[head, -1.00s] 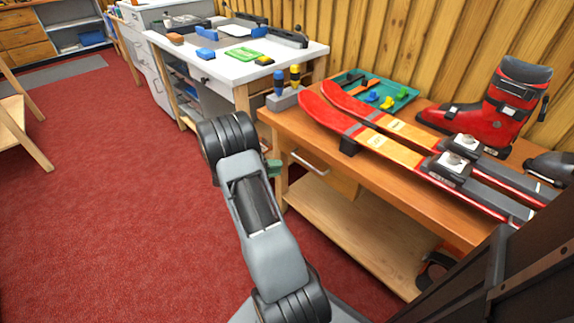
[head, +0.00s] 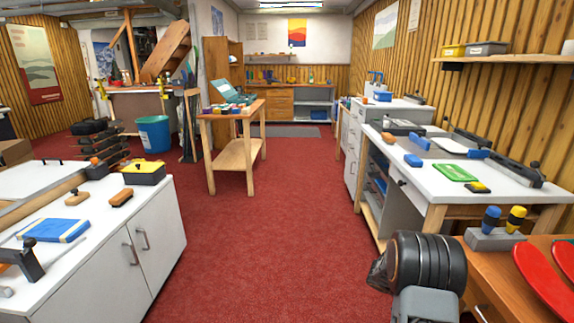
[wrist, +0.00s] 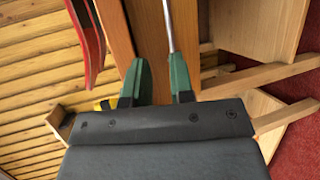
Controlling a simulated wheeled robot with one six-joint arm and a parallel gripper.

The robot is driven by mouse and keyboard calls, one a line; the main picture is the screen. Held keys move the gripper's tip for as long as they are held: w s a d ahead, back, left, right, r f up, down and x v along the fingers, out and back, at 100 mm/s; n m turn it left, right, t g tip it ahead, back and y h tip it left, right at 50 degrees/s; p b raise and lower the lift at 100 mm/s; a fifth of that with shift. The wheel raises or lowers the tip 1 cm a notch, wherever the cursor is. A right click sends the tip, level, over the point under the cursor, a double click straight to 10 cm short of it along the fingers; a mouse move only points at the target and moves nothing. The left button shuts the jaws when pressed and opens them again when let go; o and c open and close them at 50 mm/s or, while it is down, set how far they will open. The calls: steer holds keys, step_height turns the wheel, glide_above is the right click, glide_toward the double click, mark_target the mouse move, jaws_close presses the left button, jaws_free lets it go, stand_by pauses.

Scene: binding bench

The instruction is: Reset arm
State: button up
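My gripper (wrist: 156,75) shows in the wrist view with its two green fingers apart and nothing visible between them. The wooden bench front and a thin metal drawer handle (wrist: 169,25) show beyond the fingers. I cannot tell how far they are from the fingertips. In the head view my grey and black arm (head: 428,265) is at the lower right, beside the wooden bench (head: 490,290). My fingers are not seen there.
A white workbench (head: 415,180) with tools stands on the right. The red skis (head: 545,275) lie on the wooden bench. A white cabinet (head: 150,235) is at the left, and a wooden cart (head: 233,155) stands ahead. The red floor (head: 270,240) between them is clear.

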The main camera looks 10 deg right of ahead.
steer(key=s+a+r+n+t+y+p, duration=0.2)
steer(key=a+r+t+y+p, duration=0.4)
steer(key=a+r+p, duration=0.6)
steer(key=s+a+r+n+t+y+p, duration=0.3)
steer(key=a+r+p, duration=1)
steer(key=r, duration=1.3)
steer(key=s+a+t+y, duration=0.2)
steer(key=a+y, duration=0.1)
steer(key=a, duration=0.2)
steer(key=shift+a+t+y, duration=0.3)
steer(key=shift+t, duration=0.1)
steer(key=shift+s, duration=0.1)
